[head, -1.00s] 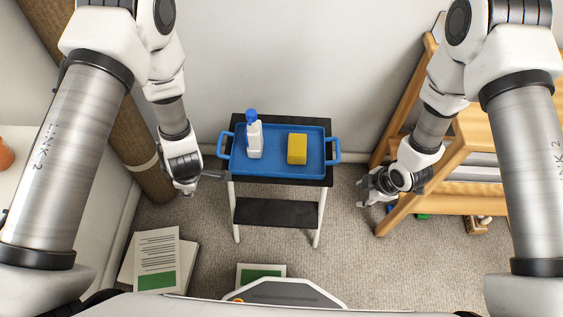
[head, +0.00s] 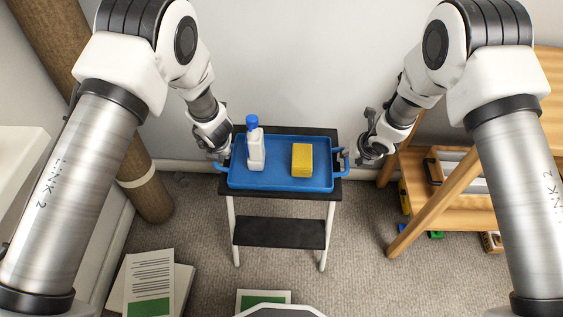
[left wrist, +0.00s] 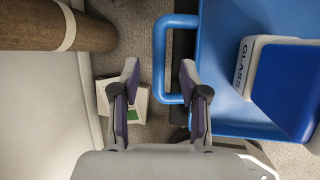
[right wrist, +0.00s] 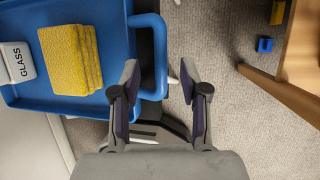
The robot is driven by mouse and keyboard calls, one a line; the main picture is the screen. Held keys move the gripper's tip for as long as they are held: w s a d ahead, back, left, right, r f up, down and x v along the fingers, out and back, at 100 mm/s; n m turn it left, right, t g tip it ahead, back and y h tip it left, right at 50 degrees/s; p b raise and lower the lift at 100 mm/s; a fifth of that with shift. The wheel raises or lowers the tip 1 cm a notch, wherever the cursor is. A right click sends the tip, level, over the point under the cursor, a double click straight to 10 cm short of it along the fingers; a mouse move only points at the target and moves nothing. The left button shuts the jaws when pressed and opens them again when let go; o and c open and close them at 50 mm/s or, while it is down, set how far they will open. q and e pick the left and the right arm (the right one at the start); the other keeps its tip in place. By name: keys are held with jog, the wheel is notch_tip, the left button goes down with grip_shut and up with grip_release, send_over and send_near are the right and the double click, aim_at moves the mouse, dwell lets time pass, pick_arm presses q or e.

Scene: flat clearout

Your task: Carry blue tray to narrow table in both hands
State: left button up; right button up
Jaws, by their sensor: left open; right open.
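The blue tray (head: 275,184) sits level on a small table with a black top (head: 325,200) and white legs. A white spray bottle with a blue top (head: 255,152) and a yellow sponge (head: 302,160) are on the tray. My left gripper (head: 222,158) is open at the tray's left handle; in the left wrist view the handle (left wrist: 158,62) lies between and just beyond the fingertips. My right gripper (head: 362,155) is open by the right handle (head: 345,162); in the right wrist view that handle (right wrist: 160,55) is between the fingertips, nearer the left one. Neither is closed on it.
A wooden shelf unit (head: 455,215) stands at the right, close to my right arm. A brown rolled carpet (head: 110,120) leans at the left. Papers or books (head: 150,280) lie on the carpeted floor at front left. A wall is close behind the table.

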aim_at(347, 159)
pick_arm(q)
jog(key=shift+x, duration=2)
pick_arm(e)
jog(key=shift+x, duration=2)
pick_arm(q)
jog(key=shift+c, duration=0.3)
pick_arm(e)
jog(key=shift+c, duration=0.3)
pick_arm(q)
grip_shut()
pick_arm(e)
grip_shut()
jog(key=shift+r, duration=0.1)
